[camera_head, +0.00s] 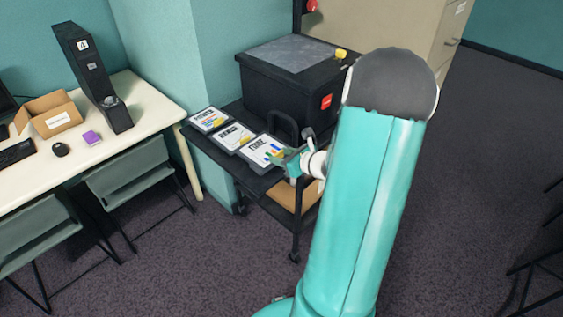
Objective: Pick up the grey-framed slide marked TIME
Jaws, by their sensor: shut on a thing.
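Three framed slides lie in a row on the dark cart (239,168), beside a black box. The nearest, the grey-framed slide marked TIME (256,147), has a white face with coloured bars. My gripper (277,158) is at its right edge and shut on it. The fingers hide part of that edge. The slide looks flat and close to the cart top; I cannot tell whether it is lifted. The middle slide (232,136) and the far slide (209,119) lie to its left, their small titles hard to read.
The black box (290,85) with a red label stands behind the slides on the cart. A cream table (150,105) at left holds a cardboard box (48,115), a black tower (92,75) and a purple item (92,137). Grey chairs stand before it. Carpet at right is mostly clear.

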